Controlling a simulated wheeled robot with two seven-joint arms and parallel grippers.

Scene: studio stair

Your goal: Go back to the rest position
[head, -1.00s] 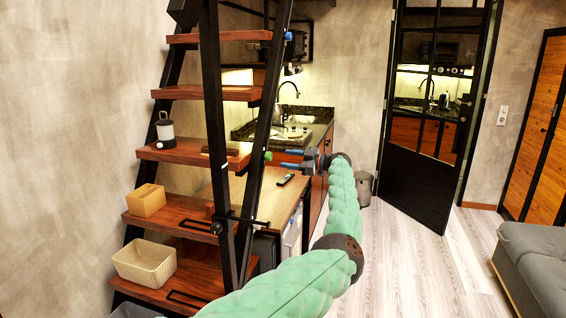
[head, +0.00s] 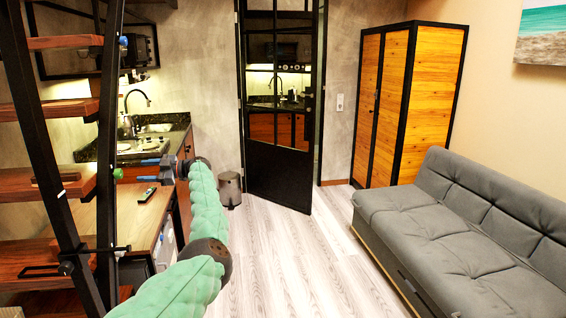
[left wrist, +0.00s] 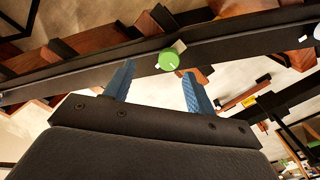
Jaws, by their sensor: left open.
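My left arm is green-padded and reaches forward from the bottom of the head view. My left gripper (head: 146,170) has blue fingers and is beside the black stair rail, above the wooden counter. In the left wrist view its two fingers (left wrist: 158,68) stand apart with nothing held between them. A green round knob (left wrist: 169,59) on a black beam shows behind the gap between the fingers; whether they touch it cannot be told. My right gripper is in neither view.
The stair's black rail (head: 107,150) and wooden treads (head: 60,109) stand at left. A remote (head: 147,194) lies on the wooden counter (head: 146,216). A dark bin (head: 229,188) stands by the glazed door (head: 280,168). A grey sofa (head: 440,235) is at right. Pale floor (head: 300,265) between is clear.

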